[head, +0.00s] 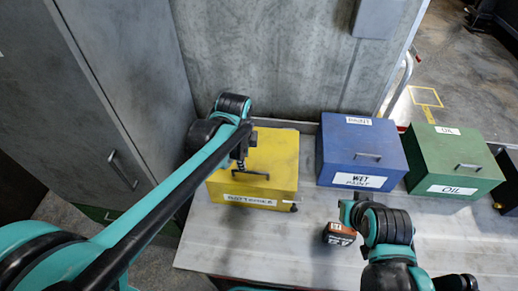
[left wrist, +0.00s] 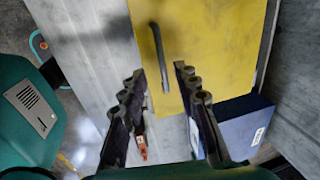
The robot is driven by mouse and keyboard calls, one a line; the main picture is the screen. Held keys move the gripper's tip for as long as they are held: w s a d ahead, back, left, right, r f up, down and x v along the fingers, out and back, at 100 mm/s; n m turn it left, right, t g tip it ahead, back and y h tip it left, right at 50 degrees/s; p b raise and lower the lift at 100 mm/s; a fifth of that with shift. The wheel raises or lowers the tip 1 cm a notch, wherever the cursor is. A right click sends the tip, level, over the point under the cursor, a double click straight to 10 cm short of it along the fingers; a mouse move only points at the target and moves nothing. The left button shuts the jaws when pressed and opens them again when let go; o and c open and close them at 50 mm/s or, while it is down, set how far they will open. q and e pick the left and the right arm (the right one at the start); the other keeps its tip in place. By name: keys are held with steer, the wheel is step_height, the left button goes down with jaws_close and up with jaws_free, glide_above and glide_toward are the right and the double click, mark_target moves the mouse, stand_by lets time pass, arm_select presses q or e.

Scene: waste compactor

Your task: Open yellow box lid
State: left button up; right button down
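The yellow box (head: 278,165), labelled as batteries, stands on the metal table with its lid down. Its dark bar handle (head: 250,173) is on the lid. My left gripper (head: 240,163) is over the lid at this handle. In the left wrist view, its two black fingers (left wrist: 158,82) are spread apart, and the handle (left wrist: 160,58) lies between and beyond them, against the yellow lid (left wrist: 205,50). I cannot tell whether the fingers touch it. My right arm's end is in front of the blue box; its fingers are hidden.
A red-and-black block (head: 339,234) is beside my right arm's end. A blue box (head: 362,150) and a green box (head: 455,160) stand right of the yellow one. A grey cabinet (head: 100,90) is at the left and a grey wall (head: 275,60) behind. The front-left tabletop (head: 235,240) is clear.

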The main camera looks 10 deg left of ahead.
arm_select(q)
steer(key=f, duration=0.2)
steer(key=w+f+b, duration=0.1)
steer(key=f, duration=0.4)
steer(key=shift+w+d+f+b, duration=0.25)
steer(key=shift+w+d+b, duration=0.05)
steer(key=shift+d+b, duration=0.1)
jaws_close()
